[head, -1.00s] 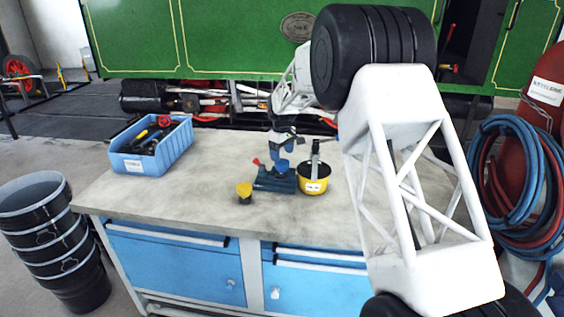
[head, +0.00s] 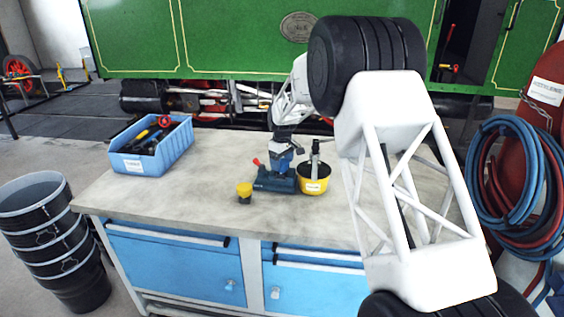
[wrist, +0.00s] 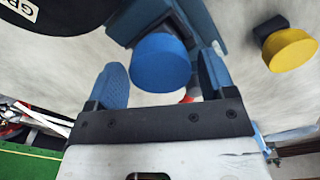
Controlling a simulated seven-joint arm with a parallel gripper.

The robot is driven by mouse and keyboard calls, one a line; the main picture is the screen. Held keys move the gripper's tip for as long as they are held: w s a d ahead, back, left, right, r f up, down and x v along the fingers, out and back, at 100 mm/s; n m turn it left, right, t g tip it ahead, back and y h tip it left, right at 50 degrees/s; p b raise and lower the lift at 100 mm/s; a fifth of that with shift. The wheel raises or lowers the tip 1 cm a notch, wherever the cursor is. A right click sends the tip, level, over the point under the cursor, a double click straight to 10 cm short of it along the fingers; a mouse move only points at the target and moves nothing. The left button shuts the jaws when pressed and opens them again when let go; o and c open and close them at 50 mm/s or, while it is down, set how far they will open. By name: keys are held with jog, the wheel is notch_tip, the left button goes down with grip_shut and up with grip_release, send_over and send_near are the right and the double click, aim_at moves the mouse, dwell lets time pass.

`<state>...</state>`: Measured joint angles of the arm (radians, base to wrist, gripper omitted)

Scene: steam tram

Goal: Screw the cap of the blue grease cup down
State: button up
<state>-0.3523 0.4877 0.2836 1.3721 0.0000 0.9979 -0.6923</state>
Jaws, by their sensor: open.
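The blue grease cup's round cap (wrist: 160,62) is in the middle of the wrist view. It also shows in the head view (head: 281,164), just under my gripper, on top of a dark blue base block (head: 272,180) on the workbench. My gripper (wrist: 160,85) is open, with one blue finger on each side of the cap and a gap showing on both sides in the wrist view. Whether the fingertips reach down level with the cap is hard to tell. A yellow-capped cup (head: 244,192) stands to the left of the block, and it is also at right in the wrist view (wrist: 291,48).
A yellow pot (head: 314,184) with a black inside and an upright handle stands close right of the block. A blue bin (head: 150,160) with tools sits at the bench's left. The bench top (head: 185,198) is clear between the bin and the yellow-capped cup.

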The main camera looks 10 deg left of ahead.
jog(key=shift+c, duration=0.2)
dwell(0.4)
jog(key=c, duration=0.7)
jog(key=shift+m, duration=2.2)
jog(key=shift+c, duration=0.3)
jog(key=shift+m, duration=0.8)
jog(key=shift+m, duration=3)
jog(key=shift+m, duration=0.3)
